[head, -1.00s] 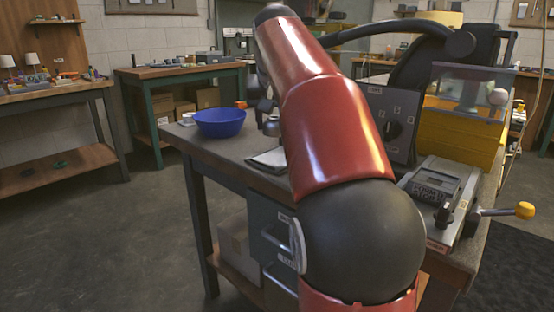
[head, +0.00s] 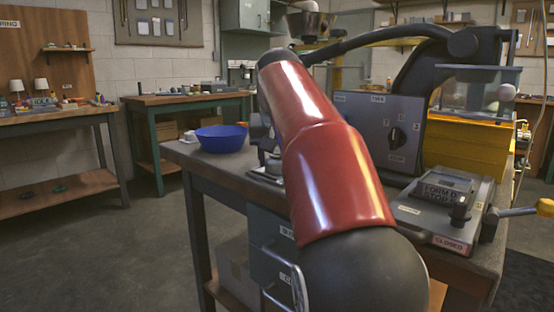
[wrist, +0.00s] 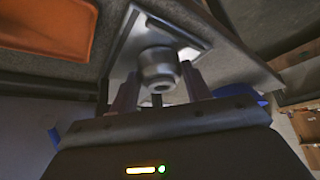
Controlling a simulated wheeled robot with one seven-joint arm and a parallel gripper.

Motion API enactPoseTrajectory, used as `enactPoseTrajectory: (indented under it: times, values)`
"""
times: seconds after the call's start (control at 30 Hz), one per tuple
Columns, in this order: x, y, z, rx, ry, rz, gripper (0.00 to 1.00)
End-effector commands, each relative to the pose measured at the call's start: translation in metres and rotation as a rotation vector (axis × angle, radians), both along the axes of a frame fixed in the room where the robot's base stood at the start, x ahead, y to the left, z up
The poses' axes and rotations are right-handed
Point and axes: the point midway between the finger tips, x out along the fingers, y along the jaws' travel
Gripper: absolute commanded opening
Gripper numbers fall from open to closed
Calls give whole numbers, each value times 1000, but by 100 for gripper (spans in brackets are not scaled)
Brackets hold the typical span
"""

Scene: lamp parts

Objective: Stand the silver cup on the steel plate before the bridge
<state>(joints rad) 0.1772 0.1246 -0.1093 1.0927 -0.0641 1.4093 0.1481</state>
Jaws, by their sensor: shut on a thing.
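The silver cup (wrist: 158,68) is between the two fingers of my gripper (wrist: 160,80) in the wrist view, and the fingers are shut on it. The steel plate (wrist: 127,48) lies behind and around the cup in that view; I cannot tell whether the cup touches it. In the head view the plate (head: 262,176) shows only in part at the bench's left side. My red arm hides most of the gripper and the cup there. I cannot tell for sure which thing is the bridge.
A blue bowl (head: 221,138) stands at the bench's left end, with a small white item (head: 190,136) beside it. A control box (head: 378,128), a form stop device (head: 440,205) and a yellow bin (head: 462,142) fill the right side. An orange tray (wrist: 62,28) shows in the wrist view.

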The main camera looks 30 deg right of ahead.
Motion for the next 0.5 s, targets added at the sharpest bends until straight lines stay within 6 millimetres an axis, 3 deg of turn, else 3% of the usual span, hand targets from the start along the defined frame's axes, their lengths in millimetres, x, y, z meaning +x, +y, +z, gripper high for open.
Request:
enactPoseTrajectory:
  times: [0.07, 0.1, 0.23, 0.5]
  values:
    - [0, 0, -3, 0, 0, 0, 25]
    - [0, 0, -2, 0, 0, 0, 52]
    - [0, 0, -2, 0, 0, 0, 69]
    - [0, 0, -2, 0, 0, 0, 70]
